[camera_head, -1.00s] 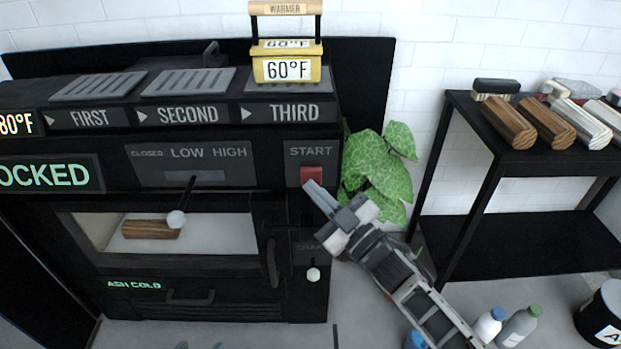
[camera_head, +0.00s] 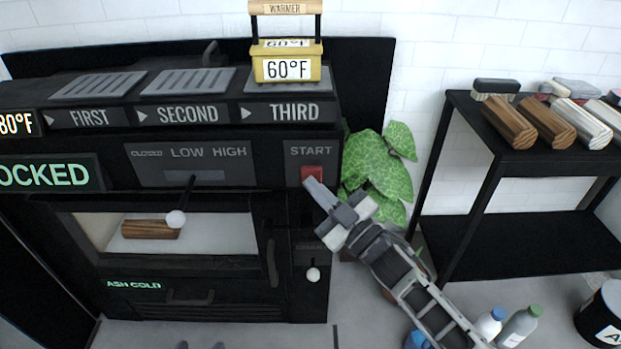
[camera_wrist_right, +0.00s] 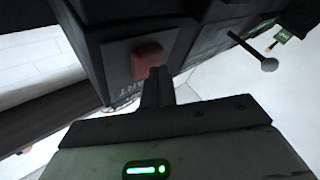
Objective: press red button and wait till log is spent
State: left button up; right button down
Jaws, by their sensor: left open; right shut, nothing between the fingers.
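The red button (camera_head: 313,173) sits under the word START on the black stove's (camera_head: 282,222) front; it also shows in the wrist view (camera_wrist_right: 146,60). My right gripper (camera_head: 309,183) is shut and empty, its tips at the button's lower edge. In the wrist view the tips (camera_wrist_right: 157,72) overlap that edge; I cannot tell whether they touch. A brown log (camera_head: 150,229) lies behind the stove window, looking whole, with no flame visible. My left gripper (camera_head: 201,346) shows only as two separated tips at the bottom edge.
A lever with a white knob (camera_head: 176,218) crosses the window. A second knob (camera_head: 313,275) sits below the button. A yellow warmer (camera_head: 286,67) reading 60°F stands on THIRD. A plant (camera_head: 378,175) and black shelf (camera_head: 520,225) with logs are at right.

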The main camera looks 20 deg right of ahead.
dwell(0.3)
jog(key=shift+s+a+p, duration=0.25)
jog(key=shift+s+p, duration=0.25)
jog(key=shift+s, duration=0.35)
jog(key=s+a+p, duration=0.1)
jog(key=s+p, duration=0.1)
jog(key=s, duration=0.3)
jog(key=shift+s+a, duration=0.3)
jog(key=shift+s, duration=0.1)
dwell(0.4)
